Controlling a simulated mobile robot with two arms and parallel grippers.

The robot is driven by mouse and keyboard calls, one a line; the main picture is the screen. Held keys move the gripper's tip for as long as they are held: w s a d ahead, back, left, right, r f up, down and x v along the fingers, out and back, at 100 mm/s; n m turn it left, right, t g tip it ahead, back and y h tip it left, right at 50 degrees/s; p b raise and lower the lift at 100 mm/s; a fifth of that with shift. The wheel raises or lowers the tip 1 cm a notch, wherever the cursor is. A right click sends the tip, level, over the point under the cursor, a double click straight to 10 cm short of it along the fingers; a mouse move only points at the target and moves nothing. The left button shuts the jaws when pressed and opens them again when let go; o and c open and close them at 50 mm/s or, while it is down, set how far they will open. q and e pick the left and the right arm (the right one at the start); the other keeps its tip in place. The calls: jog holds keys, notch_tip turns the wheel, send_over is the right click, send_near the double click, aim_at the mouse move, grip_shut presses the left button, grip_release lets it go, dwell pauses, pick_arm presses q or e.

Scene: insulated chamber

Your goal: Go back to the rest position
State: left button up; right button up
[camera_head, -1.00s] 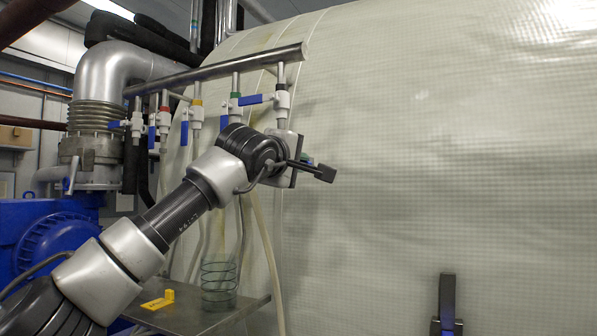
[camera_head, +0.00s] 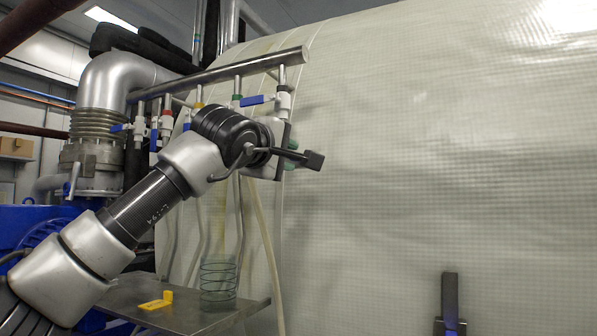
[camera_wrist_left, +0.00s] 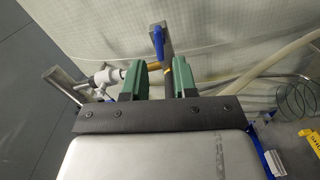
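My left arm reaches in from the lower left in the head view, with its wrist beside the rightmost hanging valve (camera_head: 283,100). My left gripper (camera_head: 293,150) is mostly hidden there by the wrist. In the left wrist view, my left gripper's two green fingers (camera_wrist_left: 160,82) stand apart with a gap between them. I see nothing held in that gap; a brass-coloured fitting and a blue handle (camera_wrist_left: 158,42) show beyond it. A dark upright piece (camera_head: 450,300) at the bottom right of the head view looks like part of my right arm; its fingers cannot be made out.
A metal pipe (camera_head: 220,75) with several valves with blue handles runs across the upper left. Below, a metal shelf (camera_head: 200,318) carries a clear wire-ringed vessel (camera_head: 218,280) and a yellow piece (camera_head: 157,301). The pale chamber wall (camera_head: 430,150) fills the right; hoses hang before it.

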pick_arm(q)
jog(key=shift+b+v, duration=0.4)
jog(key=shift+v, duration=0.6)
